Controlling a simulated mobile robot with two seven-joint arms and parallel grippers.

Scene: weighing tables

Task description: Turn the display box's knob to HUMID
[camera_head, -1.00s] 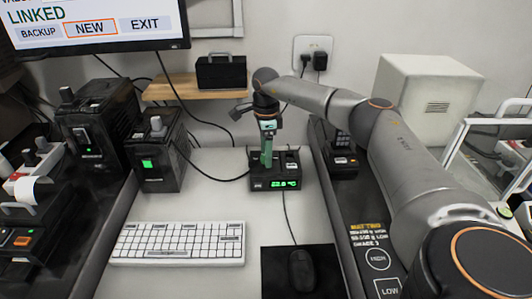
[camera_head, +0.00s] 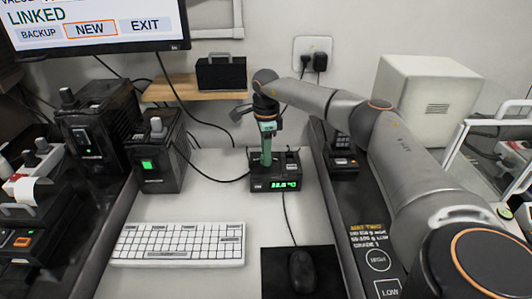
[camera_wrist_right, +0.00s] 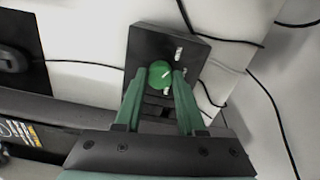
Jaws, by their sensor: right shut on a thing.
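The black display box (camera_head: 276,183) stands on the white table below the wooden shelf. Its green readout (camera_head: 284,184) shows digits followed by °C; the digits are too small to read surely. My right gripper (camera_head: 266,160) points straight down at the left part of the box top. In the right wrist view, its green fingers are shut on a round green knob (camera_wrist_right: 160,73) with a pale pointer line, one finger on each side. The knob is hidden behind the fingers in the head view. The small marks around it are not readable. My left gripper is not in view.
A white keyboard (camera_head: 178,243) and a black mouse (camera_head: 301,270) lie in front of the box. Black devices (camera_head: 158,165) with knobs stand to the left. Cables run beside and in front of the box. A dark strip with printed labels (camera_head: 379,259) lies to the right.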

